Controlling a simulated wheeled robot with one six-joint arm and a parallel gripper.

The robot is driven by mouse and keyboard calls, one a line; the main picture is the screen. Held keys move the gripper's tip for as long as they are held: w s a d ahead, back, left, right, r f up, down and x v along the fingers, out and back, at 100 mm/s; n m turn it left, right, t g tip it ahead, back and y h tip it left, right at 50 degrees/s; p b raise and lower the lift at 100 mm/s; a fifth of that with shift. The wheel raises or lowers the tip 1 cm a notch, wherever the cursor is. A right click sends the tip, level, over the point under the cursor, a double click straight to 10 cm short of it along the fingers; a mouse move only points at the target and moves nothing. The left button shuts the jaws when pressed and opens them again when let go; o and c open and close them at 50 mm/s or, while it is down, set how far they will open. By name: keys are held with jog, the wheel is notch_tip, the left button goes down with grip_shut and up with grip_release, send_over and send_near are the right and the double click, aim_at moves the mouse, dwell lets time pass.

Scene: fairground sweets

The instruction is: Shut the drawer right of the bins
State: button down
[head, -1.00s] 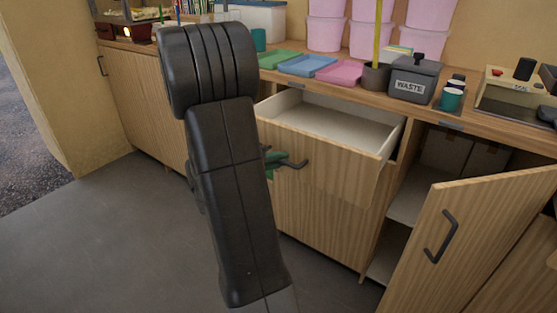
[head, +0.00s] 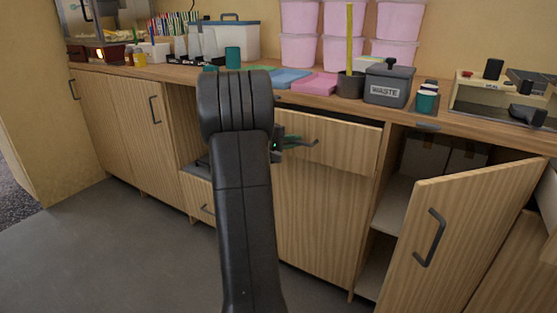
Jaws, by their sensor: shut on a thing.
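The wooden drawer (head: 345,146) under the counter stands slightly out, with a narrow dark gap along its top edge. Its inside is hardly visible. Its dark bar handle (head: 305,143) is on the front. My gripper (head: 287,143), with a bit of green on it, is at the left part of this handle and is shut on it. My dark arm hides the drawer's left end and much of the gripper.
A cupboard door (head: 455,235) hangs open to the right, jutting into the room. A grey WASTE bin (head: 388,88), pink tubs (head: 300,50) and coloured trays (head: 314,85) stand on the counter (head: 470,128). The grey floor (head: 110,250) at left is clear.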

aim_at(302, 133)
jog(key=w+d, duration=0.1)
jog(key=w, duration=0.1)
jog(key=w+d, duration=0.2)
jog(key=shift+w+d+b, duration=0.15)
jog(key=shift+w+b, duration=0.1)
jog(key=shift+b, duration=0.05)
jog(key=shift+w+d, duration=0.1)
jog(key=shift+w, duration=0.05)
jog(key=shift+r, duration=0.15)
jog(key=c, duration=1.5)
grip_release()
jog(key=shift+w, duration=0.15)
jog(key=p+v, duration=0.2)
jog(key=v, duration=1.1)
jog(key=shift+s+a, duration=0.3)
